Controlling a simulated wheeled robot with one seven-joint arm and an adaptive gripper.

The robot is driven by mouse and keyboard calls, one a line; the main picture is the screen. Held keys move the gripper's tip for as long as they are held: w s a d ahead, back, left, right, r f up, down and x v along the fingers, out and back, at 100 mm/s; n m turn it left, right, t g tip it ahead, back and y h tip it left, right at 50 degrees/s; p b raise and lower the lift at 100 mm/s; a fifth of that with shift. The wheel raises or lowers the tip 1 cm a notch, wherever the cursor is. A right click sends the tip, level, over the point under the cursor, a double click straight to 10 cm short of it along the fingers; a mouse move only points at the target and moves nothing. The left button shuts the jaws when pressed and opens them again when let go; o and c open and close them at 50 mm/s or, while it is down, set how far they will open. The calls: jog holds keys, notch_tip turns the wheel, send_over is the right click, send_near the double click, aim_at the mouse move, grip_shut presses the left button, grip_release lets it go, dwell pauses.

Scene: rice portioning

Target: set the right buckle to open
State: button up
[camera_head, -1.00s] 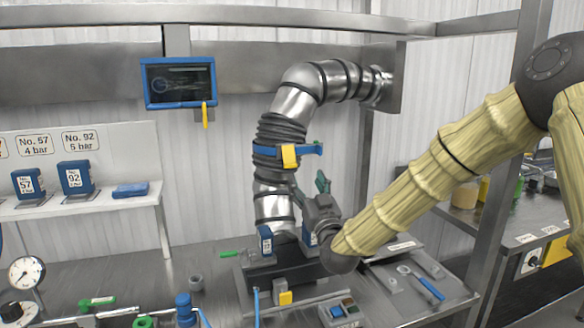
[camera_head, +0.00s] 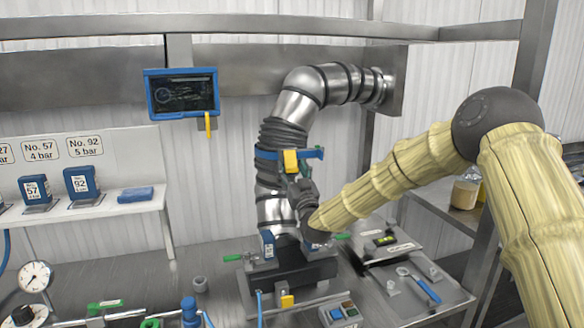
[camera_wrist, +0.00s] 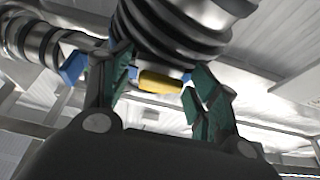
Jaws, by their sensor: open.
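A blue band (camera_head: 268,154) with a yellow block (camera_head: 290,161) wraps the steel pipe's dark ribbed sleeve. At the pipe's foot are a left blue clip (camera_head: 267,244) with a green lever (camera_head: 233,257) and a right blue clip (camera_head: 314,246), partly hidden by my arm; a green lever (camera_head: 343,236) shows beside it. I cannot tell which part is the right buckle. My gripper (camera_head: 293,178) is just below the yellow block. In the wrist view my gripper (camera_wrist: 160,72) is open, its teal fingers either side of the yellow block (camera_wrist: 160,82); contact is unclear.
The steel pipe (camera_head: 298,97) bends to the wall close behind my gripper. A blue-framed screen (camera_head: 182,92) hangs at upper left. A white shelf (camera_head: 110,204) holds blue blocks. A tray with a blue-handled tool (camera_head: 427,291) lies at right; the bench also carries a gauge (camera_head: 36,277).

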jog(key=shift+w, duration=0.15)
jog(key=shift+c, duration=0.2)
grip_shut()
